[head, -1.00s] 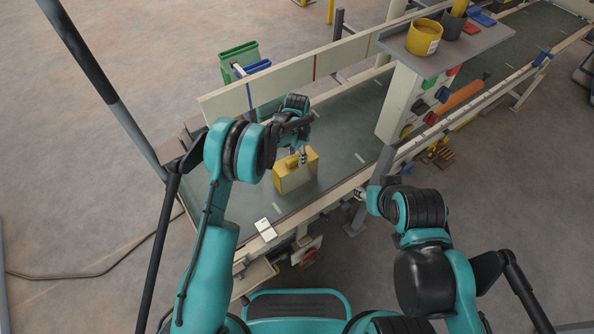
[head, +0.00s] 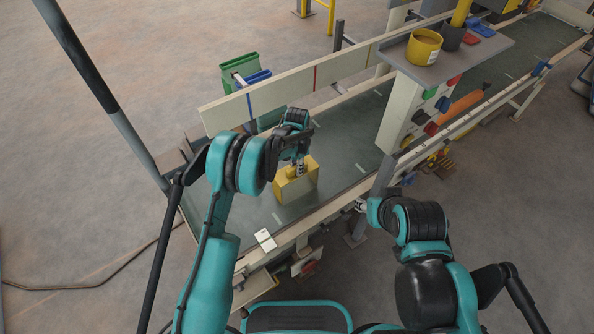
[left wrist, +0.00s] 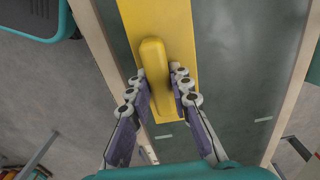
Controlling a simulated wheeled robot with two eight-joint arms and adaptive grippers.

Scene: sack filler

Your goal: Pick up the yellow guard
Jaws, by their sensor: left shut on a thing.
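The yellow guard (head: 296,183) is a yellow box-like piece with a raised handle on top, on the grey-green conveyor bed (head: 345,165). In the left wrist view the guard (left wrist: 180,30) fills the upper middle, and its rounded handle (left wrist: 156,75) points down between the fingers. My left gripper (head: 300,168) is above the guard, with its fingers at the handle. In the left wrist view the left gripper (left wrist: 161,90) has a finger on each side of the handle and is shut on it. My right gripper (head: 360,204) is small near the conveyor's front rail; its jaws are unclear.
A pale back rail (head: 285,87) and a front rail (head: 325,211) border the conveyor. A grey shelf (head: 440,62) with a yellow pot (head: 424,47) stands at right. Green bins (head: 238,66) stand behind the rail. The bed right of the guard is clear.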

